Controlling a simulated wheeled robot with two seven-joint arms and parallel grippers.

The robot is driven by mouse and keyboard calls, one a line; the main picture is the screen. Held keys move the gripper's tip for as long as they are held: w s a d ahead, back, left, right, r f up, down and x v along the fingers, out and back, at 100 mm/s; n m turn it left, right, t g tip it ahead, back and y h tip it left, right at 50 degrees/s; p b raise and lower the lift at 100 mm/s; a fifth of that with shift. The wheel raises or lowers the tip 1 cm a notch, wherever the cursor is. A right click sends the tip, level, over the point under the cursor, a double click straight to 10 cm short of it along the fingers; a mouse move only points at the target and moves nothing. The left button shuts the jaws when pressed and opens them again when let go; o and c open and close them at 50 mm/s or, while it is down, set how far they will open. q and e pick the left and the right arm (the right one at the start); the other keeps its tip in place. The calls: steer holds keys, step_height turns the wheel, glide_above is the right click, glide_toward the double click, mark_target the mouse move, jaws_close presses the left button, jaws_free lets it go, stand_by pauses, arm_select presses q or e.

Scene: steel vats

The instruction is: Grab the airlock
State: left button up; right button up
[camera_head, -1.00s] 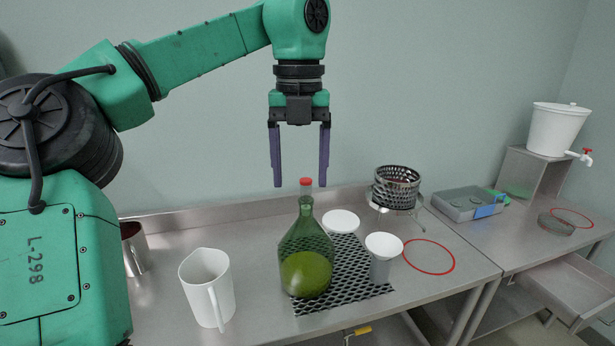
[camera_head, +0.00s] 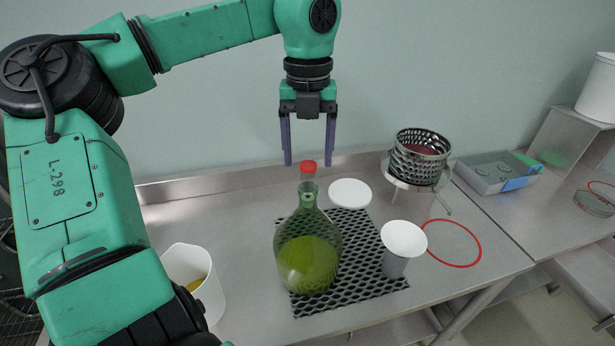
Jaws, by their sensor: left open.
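The airlock (camera_head: 308,169) is a small clear piece with a red cap. It stands upright in the neck of a green glass bottle (camera_head: 308,258) that holds yellow-green liquid. My left gripper (camera_head: 309,163) is open and points straight down, with its two purple fingers apart. In the picture, the red cap shows between and just below the fingertips. Nothing is held, and I cannot tell the exact depth between fingers and cap. My right gripper is not in view.
The bottle stands on a black mesh mat (camera_head: 345,285). Close to it are a white funnel cup (camera_head: 402,241), a white disc (camera_head: 350,192) and a white pitcher (camera_head: 205,290). A perforated steel basket (camera_head: 420,158) stands on legs behind right. A red ring (camera_head: 452,243) lies at the right.

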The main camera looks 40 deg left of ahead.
mark_target(308, 163)
arm_select(q)
steer(key=f, duration=0.1)
steer(key=f+p, duration=0.1)
steer(key=w+p, duration=0.1)
steer(key=shift+a+f, duration=0.3)
steer(key=shift+f, duration=0.1)
steer(key=f, duration=0.2)
steer(key=shift+s+d+f, duration=0.15)
steer(key=shift+s+f, duration=0.05)
steer(key=shift+f, duration=0.1)
steer(key=shift+s, duration=0.15)
steer(key=shift+f, duration=0.1)
jaws_close()
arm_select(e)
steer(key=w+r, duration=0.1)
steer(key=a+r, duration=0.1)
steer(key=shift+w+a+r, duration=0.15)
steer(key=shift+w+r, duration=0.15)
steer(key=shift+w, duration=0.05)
